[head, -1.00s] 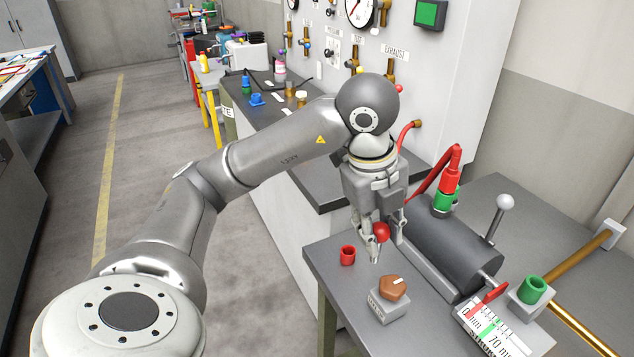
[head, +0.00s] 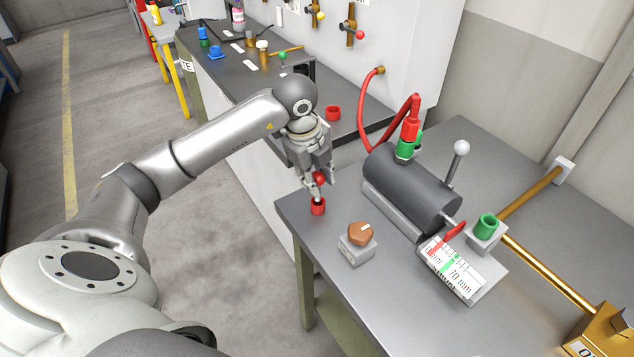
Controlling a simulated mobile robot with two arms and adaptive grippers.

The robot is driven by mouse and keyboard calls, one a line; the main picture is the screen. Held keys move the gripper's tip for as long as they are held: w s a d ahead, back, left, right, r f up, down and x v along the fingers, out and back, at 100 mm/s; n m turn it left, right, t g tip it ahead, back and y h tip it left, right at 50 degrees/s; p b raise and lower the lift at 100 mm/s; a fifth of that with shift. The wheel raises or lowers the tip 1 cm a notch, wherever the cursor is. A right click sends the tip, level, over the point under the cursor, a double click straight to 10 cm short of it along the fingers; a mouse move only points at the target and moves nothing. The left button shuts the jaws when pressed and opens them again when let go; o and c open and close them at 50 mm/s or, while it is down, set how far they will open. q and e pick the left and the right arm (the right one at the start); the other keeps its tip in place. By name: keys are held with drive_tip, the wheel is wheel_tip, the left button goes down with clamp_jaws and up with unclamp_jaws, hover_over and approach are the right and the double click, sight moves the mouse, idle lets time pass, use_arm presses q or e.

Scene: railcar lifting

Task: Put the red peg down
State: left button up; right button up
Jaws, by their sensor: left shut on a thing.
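The red peg (head: 320,179) shows as a round red head between the fingers of my left gripper (head: 318,186), which is shut on it. A small red cup (head: 318,207) stands on the near left corner of the grey table (head: 345,210), directly below the head in the picture. The peg's lower part is hidden by the fingers, so I cannot tell whether it is inside the cup or just above it. My right gripper is not in view.
A brown knob on a grey block (head: 357,250) stands to the right of the cup. A dark cylinder (head: 410,190) with a red hose lies beyond it. A second red cup (head: 333,113) stands on the bench behind. The table's left edge is close.

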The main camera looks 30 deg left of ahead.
use_arm(q)
drive_tip(key=shift+w+a+f, duration=0.3)
drive_tip(key=shift+w+f, duration=0.2)
drive_tip(key=shift+f, duration=0.2)
drive_tip(key=p+x, duration=0.2)
drive_tip(key=shift+a+f, duration=0.15)
drive_tip(key=shift+f, duration=0.7)
drive_tip(key=shift+f, duration=0.15)
drive_tip(key=o, duration=1.1)
drive_tip(key=shift+c, duration=0.2)
